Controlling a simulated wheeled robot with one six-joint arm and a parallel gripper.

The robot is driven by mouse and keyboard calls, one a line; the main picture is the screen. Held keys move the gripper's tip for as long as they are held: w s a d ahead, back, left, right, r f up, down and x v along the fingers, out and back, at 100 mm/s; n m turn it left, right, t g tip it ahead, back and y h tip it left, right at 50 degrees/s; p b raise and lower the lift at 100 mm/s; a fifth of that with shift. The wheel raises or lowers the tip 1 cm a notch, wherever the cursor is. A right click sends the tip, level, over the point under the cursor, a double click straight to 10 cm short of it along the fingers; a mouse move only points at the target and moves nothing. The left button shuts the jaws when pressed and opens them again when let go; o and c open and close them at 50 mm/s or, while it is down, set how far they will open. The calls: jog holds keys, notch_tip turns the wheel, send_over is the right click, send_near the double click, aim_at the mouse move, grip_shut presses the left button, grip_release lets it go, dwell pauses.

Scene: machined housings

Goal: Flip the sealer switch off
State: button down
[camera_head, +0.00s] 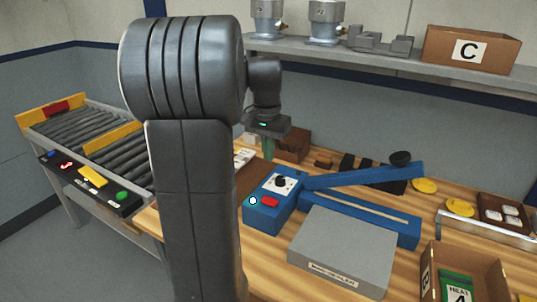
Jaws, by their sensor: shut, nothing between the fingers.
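The blue sealer has a control box (263,218) on the wooden bench, right of my arm. A red switch (270,202) sits on its front sloping face, beside a round white spot (253,201). A black knob (281,182) on a white dial plate is above the switch. The sealer's blue long arm (365,175) is raised at an angle over its blue base (375,222). My gripper (268,157) points down with shut, empty fingers, appearing above and behind the control box, apart from the switch. I cannot tell the switch's position.
A grey box (343,247) stands in front of the sealer base. A cardboard bin (487,268) with a green packet is at front right. Yellow discs (425,185) lie behind. A shelf (395,58) with carton C (470,49) hangs above. A roller conveyor (85,135) is left.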

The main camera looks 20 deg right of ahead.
aim_at(272, 202)
jog(key=shift+s+f, duration=0.1)
jog(key=shift+s+d+r+b, duration=0.25)
jog(key=shift+s+b, duration=0.35)
jog(key=shift+b, duration=0.45)
jog(key=shift+f, duration=0.15)
notch_tip(272, 202, down, 14)
jog(key=shift+s+d+r, duration=0.1)
jog(key=shift+r, duration=0.05)
